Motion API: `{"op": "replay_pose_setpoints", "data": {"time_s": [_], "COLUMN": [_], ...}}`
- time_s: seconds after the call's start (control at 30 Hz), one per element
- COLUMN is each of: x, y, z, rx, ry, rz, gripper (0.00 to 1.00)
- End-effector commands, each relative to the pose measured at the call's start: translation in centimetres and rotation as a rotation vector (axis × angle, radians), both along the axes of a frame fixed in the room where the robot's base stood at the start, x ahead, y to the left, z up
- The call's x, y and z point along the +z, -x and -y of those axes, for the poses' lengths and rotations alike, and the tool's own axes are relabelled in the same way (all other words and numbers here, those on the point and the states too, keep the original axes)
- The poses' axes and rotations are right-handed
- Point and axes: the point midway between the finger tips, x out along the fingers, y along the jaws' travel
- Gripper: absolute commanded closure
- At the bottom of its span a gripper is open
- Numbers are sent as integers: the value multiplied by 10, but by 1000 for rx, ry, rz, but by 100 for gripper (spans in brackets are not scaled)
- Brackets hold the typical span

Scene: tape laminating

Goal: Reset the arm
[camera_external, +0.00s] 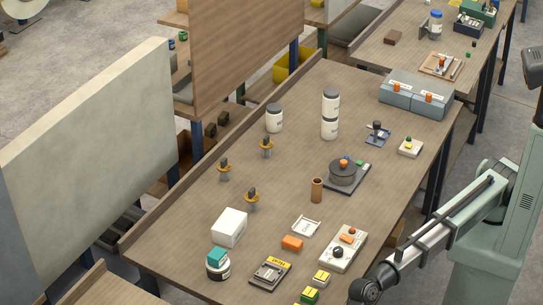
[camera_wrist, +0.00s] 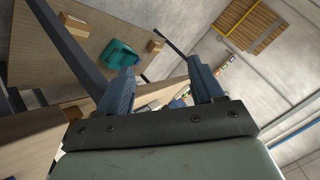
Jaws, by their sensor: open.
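My gripper shows in the wrist view (camera_wrist: 160,88), with its two blue-grey fingers spread wide apart and nothing between them. In that view it faces away from the bench items, towards shelving and the floor beyond. In the external view my green arm is at the right, beside the bench's right edge; I cannot make out the fingers there. The wooden workbench (camera_external: 180,245) carries several items, and none of them is seen touching my arm.
A white box (camera_external: 229,227), an orange block (camera_external: 292,243), a white control box (camera_external: 343,249), a brown cylinder (camera_external: 316,190) and a round dark device (camera_external: 343,171) stand on the bench. White jars (camera_external: 330,128) and grey bins (camera_external: 416,95) are farther back.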

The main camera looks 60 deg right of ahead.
Motion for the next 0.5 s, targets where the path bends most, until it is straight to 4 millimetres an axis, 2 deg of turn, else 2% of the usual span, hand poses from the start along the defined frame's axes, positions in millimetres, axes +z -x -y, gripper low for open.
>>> {"op": "replay_pose_setpoints", "data": {"time_s": [0.03, 0.1, 0.23, 0.37, 0.5], "x": [-13, -29, -63, -99, -142], "y": [20, 44, 74, 78, 64], "z": [-10, -19, -27, -22, -5], "rx": [18, 31, 33, -3, -77], "ry": [2, 1, 7, 23, 49], "rz": [-7, -17, -37, -61, -93], "gripper": [33, 33, 33, 33, 33]}}
